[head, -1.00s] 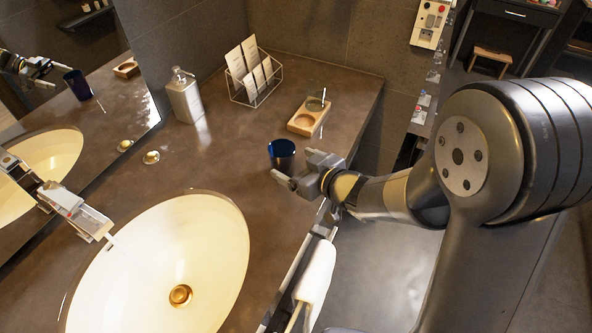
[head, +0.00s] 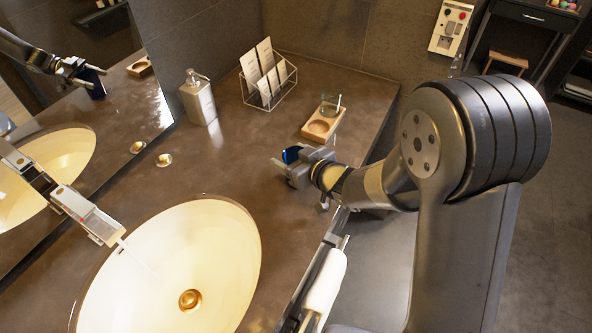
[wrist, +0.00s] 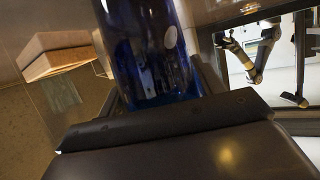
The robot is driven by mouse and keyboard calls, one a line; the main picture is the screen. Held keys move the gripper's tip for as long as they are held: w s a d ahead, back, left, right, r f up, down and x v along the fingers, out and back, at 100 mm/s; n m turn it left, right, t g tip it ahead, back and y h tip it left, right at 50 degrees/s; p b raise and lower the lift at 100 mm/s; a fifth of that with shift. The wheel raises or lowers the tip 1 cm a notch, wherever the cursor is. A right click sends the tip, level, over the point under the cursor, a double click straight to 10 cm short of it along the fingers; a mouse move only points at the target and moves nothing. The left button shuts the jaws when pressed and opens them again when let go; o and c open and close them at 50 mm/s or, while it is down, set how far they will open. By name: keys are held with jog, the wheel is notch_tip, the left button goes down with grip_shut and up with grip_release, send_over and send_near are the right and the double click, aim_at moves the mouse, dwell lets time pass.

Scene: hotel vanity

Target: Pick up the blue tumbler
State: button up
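The blue tumbler (head: 291,155) stands on the brown counter, partly hidden by my gripper (head: 287,161). In the wrist view the glossy dark-blue tumbler (wrist: 150,50) fills the middle, very close, with its top cut off by the frame. My gripper's fingers lie on either side of it. The frames do not show whether they press on the tumbler. The tumbler looks upright on the counter in the head view.
A wooden tray (head: 318,127) with a clear glass (head: 330,105) sits behind the tumbler. A wire card rack (head: 268,82) and a soap dispenser (head: 198,97) stand further back. The sink basin (head: 175,265) is at the front left, the mirror (head: 60,130) beyond it.

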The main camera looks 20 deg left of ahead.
jog(key=c, duration=0.7)
jog(key=shift+o, duration=0.2)
